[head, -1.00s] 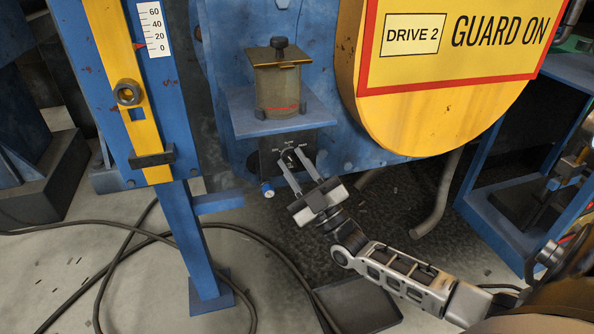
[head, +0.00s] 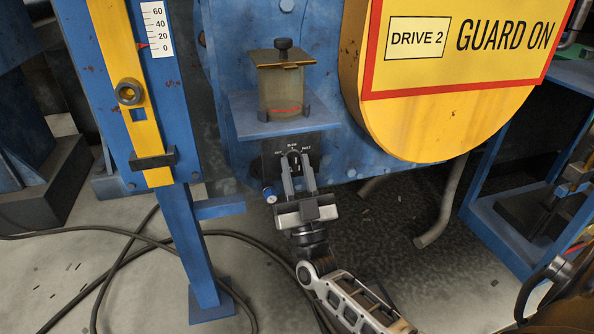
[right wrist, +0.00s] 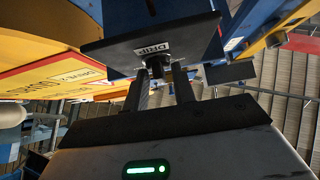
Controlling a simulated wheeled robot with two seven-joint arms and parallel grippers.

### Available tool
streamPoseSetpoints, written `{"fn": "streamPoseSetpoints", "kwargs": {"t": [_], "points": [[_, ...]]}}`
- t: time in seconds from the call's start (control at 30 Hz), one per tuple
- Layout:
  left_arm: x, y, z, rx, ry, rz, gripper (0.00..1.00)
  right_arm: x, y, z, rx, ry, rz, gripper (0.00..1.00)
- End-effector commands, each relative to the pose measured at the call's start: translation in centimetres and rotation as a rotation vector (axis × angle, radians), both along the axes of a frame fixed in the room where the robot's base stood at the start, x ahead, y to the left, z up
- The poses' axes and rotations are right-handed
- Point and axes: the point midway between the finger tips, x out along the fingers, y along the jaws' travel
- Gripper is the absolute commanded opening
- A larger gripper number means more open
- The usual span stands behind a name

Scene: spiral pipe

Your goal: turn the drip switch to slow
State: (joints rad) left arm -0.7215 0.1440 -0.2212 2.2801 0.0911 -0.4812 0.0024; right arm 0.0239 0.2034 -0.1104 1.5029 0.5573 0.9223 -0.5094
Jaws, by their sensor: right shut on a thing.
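The drip switch's dark panel (head: 270,150) is under the small shelf that carries the oil cup (head: 283,92). Small white markings read OFF at left, SLOW at top and FAST at right. My right gripper (head: 298,168) comes from below, its fingers pointing almost straight up, shut on the switch knob, which they mostly hide. In the right wrist view, the fingers (right wrist: 159,82) are on either side of the dark knob (right wrist: 156,66), below the DRIP label (right wrist: 152,49). I cannot read the knob's pointer clearly. My left gripper is out of view.
A small blue-ended fitting (head: 269,194) is just left of the gripper. The yellow DRIVE 2 guard (head: 430,130) bulges out at the right. A blue post with a yellow slide (head: 133,130) stands at left. Black cables (head: 130,236) lie on the floor.

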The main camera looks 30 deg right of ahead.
Motion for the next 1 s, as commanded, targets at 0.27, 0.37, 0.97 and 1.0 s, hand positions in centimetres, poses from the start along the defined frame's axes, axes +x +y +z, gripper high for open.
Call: {"fn": "streamPoseSetpoints", "kwargs": {"t": [0.27, 0.37, 0.97, 1.0], "points": [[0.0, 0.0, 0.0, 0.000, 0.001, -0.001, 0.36, 0.0, 0.0, -0.1, 0.002, 0.003, 0.001, 0.03], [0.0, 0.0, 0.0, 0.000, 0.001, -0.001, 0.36, 0.0, 0.0, -0.1, 0.002, 0.003, 0.001, 0.32], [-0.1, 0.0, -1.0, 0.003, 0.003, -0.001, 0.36, -2.9, 0.9, -3.5, 0.002, 0.007, 0.000, 0.32], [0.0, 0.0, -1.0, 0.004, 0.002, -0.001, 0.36, -3.6, 1.2, -4.2, 0.002, 0.008, 0.000, 0.32]]}}
